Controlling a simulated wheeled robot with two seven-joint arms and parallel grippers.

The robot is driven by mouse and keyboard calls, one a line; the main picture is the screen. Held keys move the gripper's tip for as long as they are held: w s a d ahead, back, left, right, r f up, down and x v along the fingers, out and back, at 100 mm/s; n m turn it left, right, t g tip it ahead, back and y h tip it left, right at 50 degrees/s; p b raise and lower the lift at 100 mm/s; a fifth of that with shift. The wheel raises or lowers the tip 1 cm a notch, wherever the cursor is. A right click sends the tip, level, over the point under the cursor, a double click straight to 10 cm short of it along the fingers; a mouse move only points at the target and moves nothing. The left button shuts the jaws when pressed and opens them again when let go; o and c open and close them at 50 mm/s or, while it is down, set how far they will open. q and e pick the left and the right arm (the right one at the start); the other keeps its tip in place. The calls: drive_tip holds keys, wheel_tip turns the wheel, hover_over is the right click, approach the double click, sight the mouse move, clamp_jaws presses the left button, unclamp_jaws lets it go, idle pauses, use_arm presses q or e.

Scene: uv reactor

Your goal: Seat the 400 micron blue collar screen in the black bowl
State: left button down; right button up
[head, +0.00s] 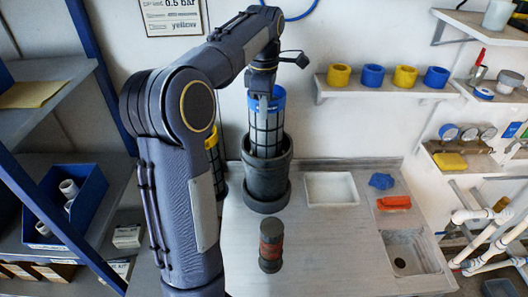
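The blue collar screen (266,132), a dark mesh cylinder with a blue top ring, stands upright with its lower part inside the black bowl (265,182). Its collar and upper mesh show well above the bowl's rim; its lower end is hidden inside. My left gripper (263,103) points down at the collar, with its fingers at the blue ring, and looks shut on it. The fingertips are small and partly merge with the ring. My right gripper is not in view. Any micron marking is too small to read.
A yellow-collared screen (213,150) stands behind my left arm, partly hidden. A dark cylinder with a red band (271,245) stands in front of the bowl. A white tray (331,203), a blue cloth-like item (382,181) and an orange item (394,203) lie right. Yellow and blue rings (373,76) sit on a shelf.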

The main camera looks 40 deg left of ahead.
sight(264, 148)
use_arm(q)
wheel_tip(264, 148, down, 13)
drive_tip(key=shift+f, duration=0.2)
idle(0.3)
drive_tip(key=shift+f, duration=0.15)
drive_tip(key=c, duration=2)
unclamp_jaws()
drive_tip(key=shift+o, duration=0.3)
wheel_tip(264, 148, up, 12)
drive_tip(key=shift+r, duration=0.2)
